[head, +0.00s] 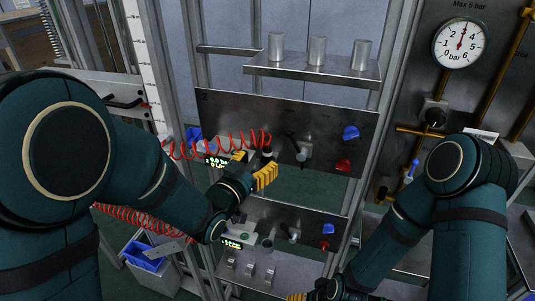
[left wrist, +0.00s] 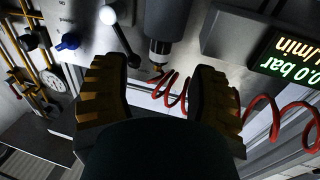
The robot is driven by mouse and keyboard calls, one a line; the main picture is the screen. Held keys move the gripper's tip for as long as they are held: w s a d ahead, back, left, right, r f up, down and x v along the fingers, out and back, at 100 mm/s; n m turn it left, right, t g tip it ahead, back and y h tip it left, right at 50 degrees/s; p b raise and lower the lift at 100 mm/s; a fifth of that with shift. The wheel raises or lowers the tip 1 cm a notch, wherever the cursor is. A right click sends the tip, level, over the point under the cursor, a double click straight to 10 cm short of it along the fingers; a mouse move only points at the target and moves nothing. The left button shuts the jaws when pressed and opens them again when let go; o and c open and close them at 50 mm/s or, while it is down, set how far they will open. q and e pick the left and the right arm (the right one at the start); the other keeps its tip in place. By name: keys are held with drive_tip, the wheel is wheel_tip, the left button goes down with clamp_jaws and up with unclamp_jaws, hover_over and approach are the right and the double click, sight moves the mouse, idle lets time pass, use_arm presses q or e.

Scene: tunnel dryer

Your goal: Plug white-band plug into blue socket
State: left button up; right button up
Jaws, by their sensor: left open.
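My left gripper (head: 265,177) is open in front of the upper steel panel, its yellow fingers just below a dark cylindrical plug (head: 267,152). In the left wrist view the plug (left wrist: 159,35) hangs beyond the gap between the open fingers (left wrist: 160,85). A pale ring shows near its lower end, and red coiled hose runs close below it. A blue fitting (head: 351,132) sits on the panel's right side; I cannot tell whether it is the socket. My right gripper (head: 325,291) is low at the bottom edge, its fingers mostly cut off.
A red fitting (head: 343,165) sits below the blue one. A white-knobbed lever (left wrist: 107,15) projects near the plug. A shelf with metal cylinders (head: 318,51) is above the panel. A lower panel carries another display (head: 232,242). Red hose coils (head: 200,149) hang at the left.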

sight(266, 149)
use_arm(q)
drive_tip(key=shift+w+d+r, duration=0.1)
drive_tip(key=shift+w+r, duration=0.05)
drive_tip(key=shift+w, duration=0.05)
drive_tip(key=w+d+p, duration=0.1)
drive_tip(key=w+d+r+p, duration=0.1)
drive_tip(key=w+p, duration=0.1)
drive_tip(key=shift+w, duration=0.15)
drive_tip(key=shift+w+d, duration=0.2)
drive_tip(key=shift+w, duration=0.25)
clamp_jaws()
